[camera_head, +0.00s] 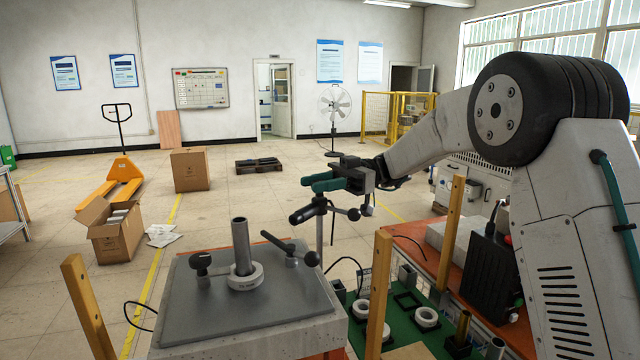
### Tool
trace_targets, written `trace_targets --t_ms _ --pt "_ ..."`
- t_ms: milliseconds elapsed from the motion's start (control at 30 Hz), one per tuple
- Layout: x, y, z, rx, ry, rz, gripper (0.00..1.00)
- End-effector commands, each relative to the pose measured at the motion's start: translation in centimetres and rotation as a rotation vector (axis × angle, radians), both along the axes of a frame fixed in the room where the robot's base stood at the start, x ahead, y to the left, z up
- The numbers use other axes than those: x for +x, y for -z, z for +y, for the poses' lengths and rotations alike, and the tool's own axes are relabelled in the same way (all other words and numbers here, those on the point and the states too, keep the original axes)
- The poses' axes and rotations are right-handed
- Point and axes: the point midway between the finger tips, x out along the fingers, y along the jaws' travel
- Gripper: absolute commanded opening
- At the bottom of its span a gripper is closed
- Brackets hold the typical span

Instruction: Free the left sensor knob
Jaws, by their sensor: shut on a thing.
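The heater (250,315) has a grey top at the lower left. An upright metal shaft (241,240) stands on it inside a pale ring (245,278). A black left knob (201,260) stands left of the shaft, and a black handle with a round knob (290,250) is to its right. My gripper (325,182), with green fingers, is above and beyond the heater's right rear corner. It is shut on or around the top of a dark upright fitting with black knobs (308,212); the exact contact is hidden. My gripper is well apart from the left knob.
A green board (440,325) with pale rings is at the lower right. Wooden posts (378,290) stand near it, and another post (88,310) is at the left. An open carton (118,235) and a yellow pallet jack (122,170) stand on the floor. Air above the heater's left side is clear.

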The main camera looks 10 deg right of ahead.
Motion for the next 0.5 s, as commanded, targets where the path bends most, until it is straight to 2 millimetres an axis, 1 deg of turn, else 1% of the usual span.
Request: trace_targets --t_ms 500 --pt "0.07 -0.19 0.00 0.003 -0.031 -0.004 0.09"
